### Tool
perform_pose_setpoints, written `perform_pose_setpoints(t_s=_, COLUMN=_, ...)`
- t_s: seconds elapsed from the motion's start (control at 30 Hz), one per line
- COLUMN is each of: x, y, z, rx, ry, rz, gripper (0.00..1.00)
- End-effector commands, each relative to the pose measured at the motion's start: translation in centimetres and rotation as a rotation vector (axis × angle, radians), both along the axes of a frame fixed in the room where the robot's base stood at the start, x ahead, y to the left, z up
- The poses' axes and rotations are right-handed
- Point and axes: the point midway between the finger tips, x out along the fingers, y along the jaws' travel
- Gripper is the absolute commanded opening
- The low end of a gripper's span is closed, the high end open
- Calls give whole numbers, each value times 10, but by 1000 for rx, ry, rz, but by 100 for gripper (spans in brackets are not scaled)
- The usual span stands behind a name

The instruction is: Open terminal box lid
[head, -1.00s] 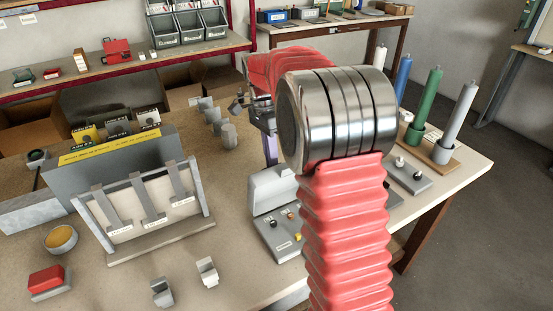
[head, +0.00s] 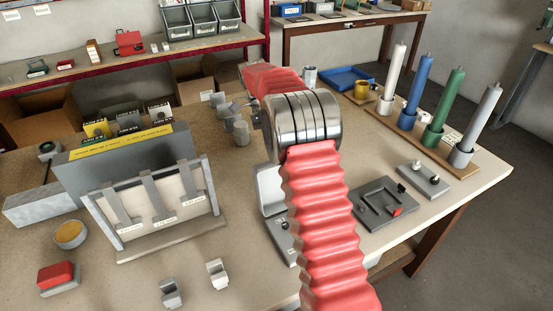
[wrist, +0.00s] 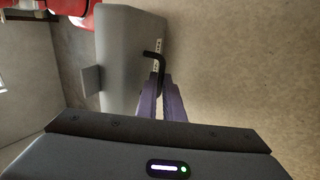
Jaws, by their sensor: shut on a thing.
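The grey terminal box (head: 281,242) stands on the bench in the head view, partly hidden behind my red arm. Its rounded grey lid (head: 268,190) stands upright at the back of the base. In the wrist view a large rounded grey panel (wrist: 122,60) fills the upper left; it looks like this lid. My gripper (wrist: 162,88) shows there as two purple fingers, shut on a black bent rod (wrist: 159,65). The rod's short end reaches left to the panel's edge; I cannot tell whether it touches. In the head view my arm hides the fingers.
A grey case with a yellow strip (head: 122,138) and a label rack (head: 165,243) stand left. On the right are a dark plate (head: 372,212), a switch block (head: 425,183) and coloured posts (head: 414,88). Small grey clips (head: 217,273) lie in front.

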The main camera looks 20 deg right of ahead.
Motion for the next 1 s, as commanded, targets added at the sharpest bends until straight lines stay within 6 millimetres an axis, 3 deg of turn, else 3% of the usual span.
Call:
perform_pose_setpoints(t_s=0.03, x=2, y=6, z=1, rx=12, ry=1, rz=4, gripper=0)
perform_pose_setpoints(t_s=0.5, x=3, y=4, z=1, rx=11, ry=6, rz=-2, gripper=0)
perform_pose_setpoints(t_s=0.53, x=3, y=4, z=1, rx=11, ry=5, rz=-2, gripper=9)
perform_pose_setpoints(t_s=0.77, x=1, y=0, z=0, rx=8, ry=8, rz=-6, gripper=25)
perform_pose_setpoints(t_s=1.0, x=1, y=-1, z=-1, rx=6, ry=9, rz=-8, gripper=23)
